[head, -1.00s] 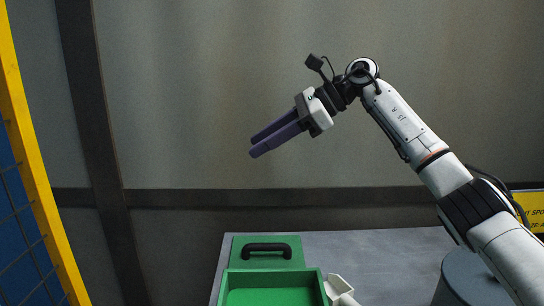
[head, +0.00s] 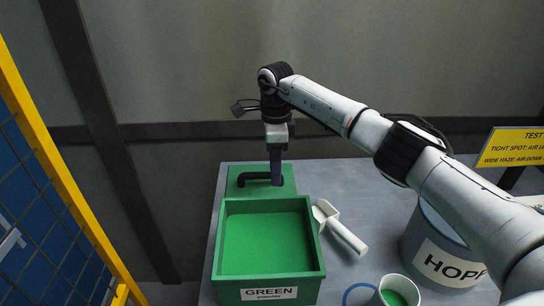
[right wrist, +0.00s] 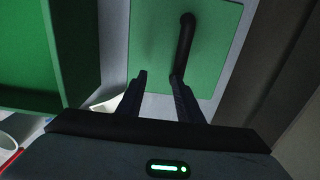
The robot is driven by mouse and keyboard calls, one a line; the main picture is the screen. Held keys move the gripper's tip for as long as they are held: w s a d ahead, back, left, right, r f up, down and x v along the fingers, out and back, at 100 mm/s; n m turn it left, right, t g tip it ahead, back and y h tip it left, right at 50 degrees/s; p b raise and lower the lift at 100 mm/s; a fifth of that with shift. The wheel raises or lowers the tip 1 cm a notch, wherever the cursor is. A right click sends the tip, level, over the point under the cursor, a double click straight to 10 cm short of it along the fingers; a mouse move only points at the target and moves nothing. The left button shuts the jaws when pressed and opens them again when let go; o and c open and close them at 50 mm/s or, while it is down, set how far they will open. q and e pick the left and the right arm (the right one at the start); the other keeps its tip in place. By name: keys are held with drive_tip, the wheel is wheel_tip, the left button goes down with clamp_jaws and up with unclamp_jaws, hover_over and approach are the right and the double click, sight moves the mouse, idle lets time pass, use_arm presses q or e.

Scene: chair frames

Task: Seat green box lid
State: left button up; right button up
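The green lid (head: 250,169) lies flat on the table behind the green box, its black handle (head: 253,177) facing up. The green box (head: 235,284) is open at the top, labelled GREEN, with green inside. My right gripper (head: 276,182) points down over the right end of the handle. In the right wrist view its two fingers (right wrist: 159,77) are apart, with lid surface between them; the handle (right wrist: 187,40) is by the right finger. I cannot tell whether they touch. My left gripper is not in view.
A white scoop (head: 342,228) lies right of the box. A cup of green powder (head: 397,292) and a grey hopper (head: 425,245) stand at the front right. A yellow-framed fence (head: 62,170) is at the left. Bare table (head: 365,185) shows behind the scoop.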

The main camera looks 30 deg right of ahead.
drive_tip(key=shift+w+d+b, duration=0.2)
drive_tip(key=shift+w+b, duration=0.15)
drive_tip(key=shift+w, duration=1.2)
wheel_tip(320, 180, down, 3)
drive_tip(key=shift+r+b, duration=0.1)
drive_tip(key=shift+b, duration=1.05)
drive_tip(key=shift+w+d+r, duration=0.1)
drive_tip(key=shift+r, duration=0.05)
drive_tip(key=shift+c, duration=0.9)
drive_tip(key=c, duration=0.3)
clamp_jaws()
drive_tip(key=shift+r, duration=0.1)
drive_tip(key=shift+r+p, duration=0.1)
drive_tip(key=shift+p, duration=0.25)
drive_tip(key=shift+r+p, duration=1.9)
drive_tip(key=shift+r, duration=0.7)
